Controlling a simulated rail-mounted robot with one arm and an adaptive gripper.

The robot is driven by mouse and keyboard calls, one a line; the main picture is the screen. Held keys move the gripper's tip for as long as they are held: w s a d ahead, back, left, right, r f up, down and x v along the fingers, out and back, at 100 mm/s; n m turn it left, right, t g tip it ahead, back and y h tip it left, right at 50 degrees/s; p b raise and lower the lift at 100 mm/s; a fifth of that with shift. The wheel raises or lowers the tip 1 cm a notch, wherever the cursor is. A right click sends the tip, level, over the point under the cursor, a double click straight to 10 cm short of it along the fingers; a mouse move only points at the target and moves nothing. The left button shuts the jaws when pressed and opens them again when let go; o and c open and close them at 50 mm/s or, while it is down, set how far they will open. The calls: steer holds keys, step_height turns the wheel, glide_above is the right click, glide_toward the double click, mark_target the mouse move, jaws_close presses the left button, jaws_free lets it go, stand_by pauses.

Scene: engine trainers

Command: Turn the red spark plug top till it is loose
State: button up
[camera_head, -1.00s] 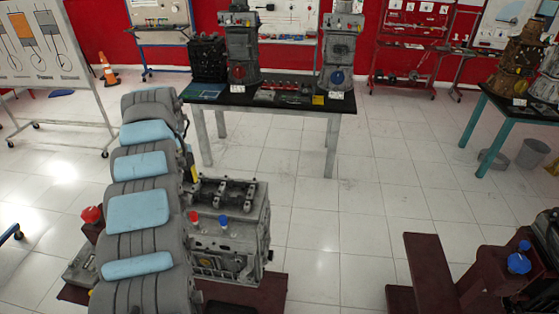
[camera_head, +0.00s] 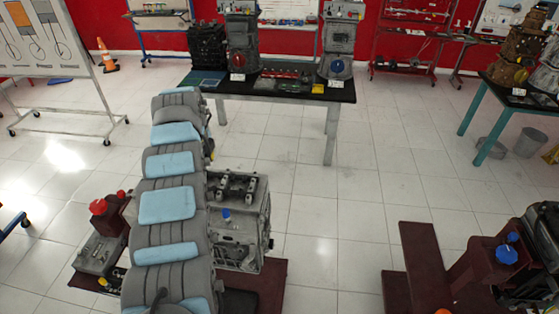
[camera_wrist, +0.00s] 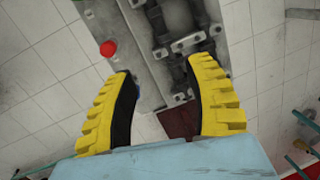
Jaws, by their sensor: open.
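The red spark plug top (camera_wrist: 108,48) shows as a round red cap on the grey engine block (camera_wrist: 150,85) in the wrist view. It lies beyond and to the left of the left fingertip, outside the jaws. My gripper (camera_wrist: 163,69) is open and empty, with yellow, black-lined fingers over the block. A sliver of a blue top shows beside the left finger. In the head view, the engine block (camera_head: 251,240) bears a blue top (camera_head: 225,215); my arm hides its red top and my gripper.
Another engine unit with red caps (camera_head: 98,206) stands left of my arm. A black-topped table (camera_head: 340,92) with engines stands behind. A maroon stand with a blue-capped unit (camera_head: 507,254) is at right. The floor between (camera_head: 320,230) is clear.

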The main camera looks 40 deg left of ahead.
steer(key=w+f+t+y, duration=0.1)
steer(key=w+f, duration=0.1)
steer(key=w, duration=0.2)
steer(key=w+d+f+n+t+y, duration=0.1)
steer(key=w+f, duration=0.1)
steer(key=w, duration=0.2)
steer(key=w+f+t, duration=0.1)
steer(key=w+f, duration=0.1)
steer(key=w, duration=0.3)
steer(key=shift+d+f+n+y, duration=0.3)
steer(key=shift+d+n+y, duration=0.05)
steer(key=shift+n+y, duration=0.05)
steer(key=w+d+f+n+t+y+p, duration=0.1)
steer(key=w+d+f+n+t+y, duration=0.1)
steer(key=w+d+t, duration=0.3)
steer(key=shift+w+d+f, duration=0.45)
steer(key=shift+w+d, duration=1.15)
steer(key=shift+w, duration=1.4)
